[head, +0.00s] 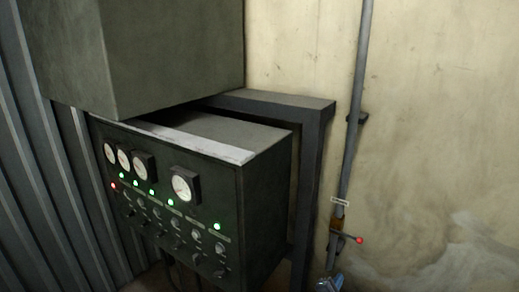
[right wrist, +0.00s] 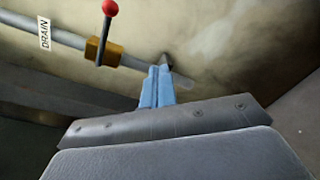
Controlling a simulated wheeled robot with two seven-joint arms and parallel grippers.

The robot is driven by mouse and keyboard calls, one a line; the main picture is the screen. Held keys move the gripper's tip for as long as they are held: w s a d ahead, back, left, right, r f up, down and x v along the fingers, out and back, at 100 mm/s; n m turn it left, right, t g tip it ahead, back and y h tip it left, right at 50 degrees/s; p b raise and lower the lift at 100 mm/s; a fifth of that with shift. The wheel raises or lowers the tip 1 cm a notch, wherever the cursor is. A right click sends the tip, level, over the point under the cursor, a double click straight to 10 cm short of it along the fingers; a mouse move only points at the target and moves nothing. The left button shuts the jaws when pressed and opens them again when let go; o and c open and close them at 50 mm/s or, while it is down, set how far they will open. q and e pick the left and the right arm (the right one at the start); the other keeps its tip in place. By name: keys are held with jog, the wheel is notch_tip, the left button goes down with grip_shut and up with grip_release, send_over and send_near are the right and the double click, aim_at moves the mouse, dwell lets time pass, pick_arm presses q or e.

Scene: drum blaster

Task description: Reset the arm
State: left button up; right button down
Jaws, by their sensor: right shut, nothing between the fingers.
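My right gripper (head: 330,284) shows at the bottom edge of the head view, just below the drain valve in the picture. In the right wrist view its blue fingers (right wrist: 157,86) are together with nothing between them. The brass valve (head: 336,225) sits on the pipe, with a lever ending in a red ball (head: 360,240). The right wrist view shows the valve (right wrist: 103,50), its red ball (right wrist: 110,8) and a DRAIN label (right wrist: 44,33). The fingers are apart from the lever. My left gripper is in neither view.
A dark control panel (head: 205,215) with gauges, several green lights and one red light stands left of the pipe (head: 352,130). A metal frame (head: 312,150) is beside it, and a large grey box (head: 175,60) is above. The stained wall (head: 440,120) is bare at right.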

jog(key=s+a+f+m+g+y, duration=0.4)
jog(key=s+f+m, duration=0.35)
jog(key=f, duration=0.45)
jog(key=s+a+f+m+g+y, duration=0.35)
jog(key=s+f+m, duration=0.35)
jog(key=f, duration=0.5)
jog(key=s+a+f+g+y, duration=0.1)
jog(key=s+f, duration=0.4)
jog(key=s, duration=0.5)
jog(key=s+a+f+m+g+y, duration=0.1)
jog(key=s+f, duration=0.3)
jog(key=s, duration=0.6)
jog(key=s+a+f+m+g+y, duration=0.1)
jog(key=s+f+g, duration=0.2)
jog(key=s, duration=0.7)
notch_tip(320, 180, down, 3)
jog(key=shift+s+r, duration=0.2)
jog(key=shift+w, duration=0.1)
